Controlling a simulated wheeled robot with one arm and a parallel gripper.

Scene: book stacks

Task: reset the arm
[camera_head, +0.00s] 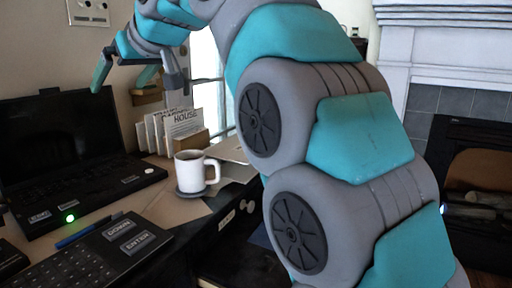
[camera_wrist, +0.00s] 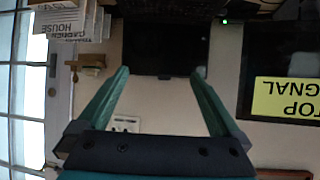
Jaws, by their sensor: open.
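My gripper (camera_head: 117,86) is open and raised above the desk at the upper left of the head view, in front of the wall. In the wrist view my gripper (camera_wrist: 161,71) shows two teal fingers spread apart with nothing between them. My teal and grey arm bends up from the lower right of the head view and reaches left, hiding the middle of the room. The wrist view looks upside down, with the dark laptop (camera_wrist: 165,45) beyond the fingertips.
The laptop (camera_head: 60,140) stands open on the desk. A white mug (camera_head: 188,172) sits on a dark coaster beside upright books (camera_head: 172,128). A black keyboard (camera_head: 75,255) lies in front. A fireplace (camera_head: 470,190) is at right. A yellow sign (camera_wrist: 287,98) shows in the wrist view.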

